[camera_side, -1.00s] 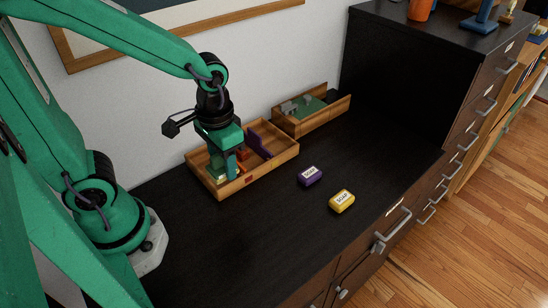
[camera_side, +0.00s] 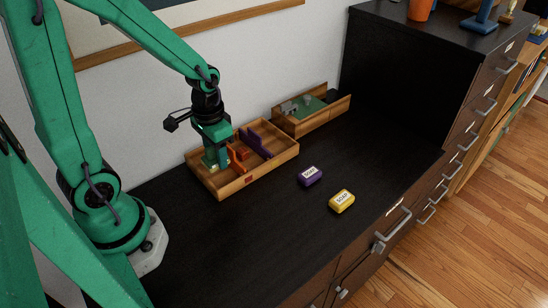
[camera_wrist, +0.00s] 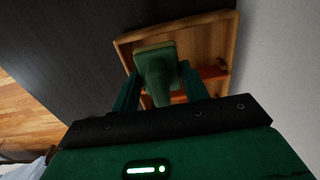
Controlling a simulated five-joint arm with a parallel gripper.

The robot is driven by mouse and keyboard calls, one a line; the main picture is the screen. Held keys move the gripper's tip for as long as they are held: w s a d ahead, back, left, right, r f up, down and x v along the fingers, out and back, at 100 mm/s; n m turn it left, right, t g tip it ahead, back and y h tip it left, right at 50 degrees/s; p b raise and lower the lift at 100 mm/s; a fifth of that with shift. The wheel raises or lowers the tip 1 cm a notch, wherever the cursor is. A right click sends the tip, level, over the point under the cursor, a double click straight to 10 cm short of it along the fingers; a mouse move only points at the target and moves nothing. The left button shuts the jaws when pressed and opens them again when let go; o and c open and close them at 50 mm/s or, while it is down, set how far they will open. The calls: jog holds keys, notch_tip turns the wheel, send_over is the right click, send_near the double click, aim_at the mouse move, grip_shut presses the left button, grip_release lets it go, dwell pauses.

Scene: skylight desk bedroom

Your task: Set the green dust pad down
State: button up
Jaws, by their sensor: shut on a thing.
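My gripper (camera_side: 215,165) is over the left end of a wooden tray (camera_side: 243,179), low and pointing down. In the wrist view my gripper (camera_wrist: 160,88) is shut on the green dust pad (camera_wrist: 153,55), which has a green stem-like grip between the fingers. The pad lies over the tray (camera_wrist: 213,32) in that view. In the side view the pad is mostly hidden by my fingers. I cannot tell whether its underside touches the tray floor.
Orange dividers (camera_side: 239,153) and purple dividers (camera_side: 256,143) stand in the tray. Behind is a second wooden box (camera_side: 318,123) with a green floor and grey pieces. A purple soap (camera_side: 310,177) and a yellow soap (camera_side: 342,201) lie on the dark desk. The front desk area is clear.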

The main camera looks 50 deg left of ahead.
aim_at(216, 162)
jog(key=shift+w+a+f, duration=0.25)
jog(key=shift+a+f, duration=0.2)
jog(key=shift+a, duration=0.25)
jog(key=shift+w+a+f, duration=0.2)
jog(key=shift+a+f, duration=0.2)
jog(key=shift+a, duration=0.3)
jog(key=shift+f, duration=0.1)
jog(key=shift+f, duration=1.9)
jog(key=shift+f, duration=0.15)
jog(key=o, duration=1)
jog(key=shift+c, duration=0.2)
notch_tip(216, 162, up, 12)
jog(key=shift+r, duration=0.2)
